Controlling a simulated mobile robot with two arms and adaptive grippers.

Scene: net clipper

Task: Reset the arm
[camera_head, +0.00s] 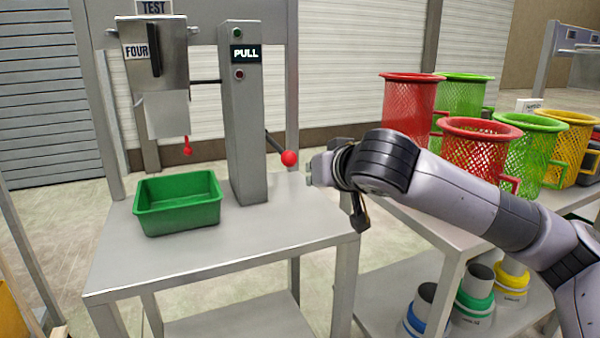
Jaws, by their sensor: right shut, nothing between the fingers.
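My right arm reaches in from the right. My right gripper (312,176) is shut and empty, at the right end of the grey table (255,240). Its fingertips are close to the red ball knob (289,158) of a dark lever on the grey column (246,120); I cannot tell whether they touch. The column carries a display reading PULL (246,54), with a green and a red button. My left gripper is not in view.
A green bin (178,203) sits on the table's left side, below a metal box (155,60) labelled TEST and FOUR with a small red piece hanging under it. Red, green and yellow mesh baskets (474,150) stand on the right table. Ringed cylinders (475,292) stand on its lower shelf.

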